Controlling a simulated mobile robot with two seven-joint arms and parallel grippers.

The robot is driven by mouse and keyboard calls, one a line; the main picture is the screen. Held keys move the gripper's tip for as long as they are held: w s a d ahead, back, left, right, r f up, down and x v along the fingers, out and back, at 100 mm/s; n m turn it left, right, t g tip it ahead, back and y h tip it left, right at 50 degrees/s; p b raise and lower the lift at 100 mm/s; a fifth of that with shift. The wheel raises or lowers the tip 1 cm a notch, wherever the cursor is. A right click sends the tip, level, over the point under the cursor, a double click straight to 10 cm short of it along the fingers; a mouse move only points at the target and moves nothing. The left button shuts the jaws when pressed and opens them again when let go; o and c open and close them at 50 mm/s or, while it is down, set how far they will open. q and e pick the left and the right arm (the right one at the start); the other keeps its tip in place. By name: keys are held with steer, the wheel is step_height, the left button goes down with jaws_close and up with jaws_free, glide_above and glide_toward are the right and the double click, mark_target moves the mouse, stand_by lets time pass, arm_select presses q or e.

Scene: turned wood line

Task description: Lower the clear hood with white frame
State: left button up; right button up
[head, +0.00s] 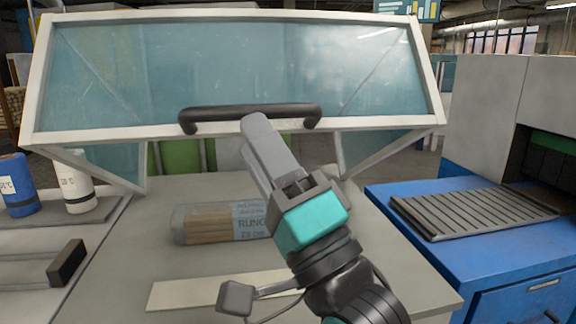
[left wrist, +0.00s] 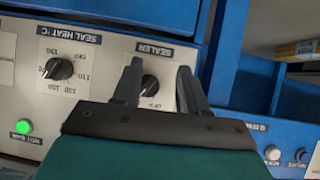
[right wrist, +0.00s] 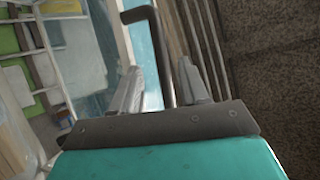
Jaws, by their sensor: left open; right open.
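The clear hood with its white frame (head: 432,80) is raised and tilted over the grey bench in the head view. Its black bar handle (head: 220,115) runs along the lower front edge. My right gripper (head: 258,122) is at the middle of this handle, fingers pointing up and away. In the right wrist view the handle (right wrist: 160,45) passes between the open fingers of the right gripper (right wrist: 160,70), and I see no grip on it. My left gripper (left wrist: 160,70) shows only in the left wrist view, open and empty, before a control panel (left wrist: 100,75).
A clear bag of wooden rungs (head: 205,222) lies on the bench (head: 165,195) below the hood, with a pale strip (head: 195,291) in front. Bottles (head: 75,185) stand at left. A blue cabinet (head: 410,225) with a slatted grey top (head: 475,210) is at right.

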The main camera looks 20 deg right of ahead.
steer(key=shift+p+v, duration=1.55)
steer(key=shift+v, duration=1.25)
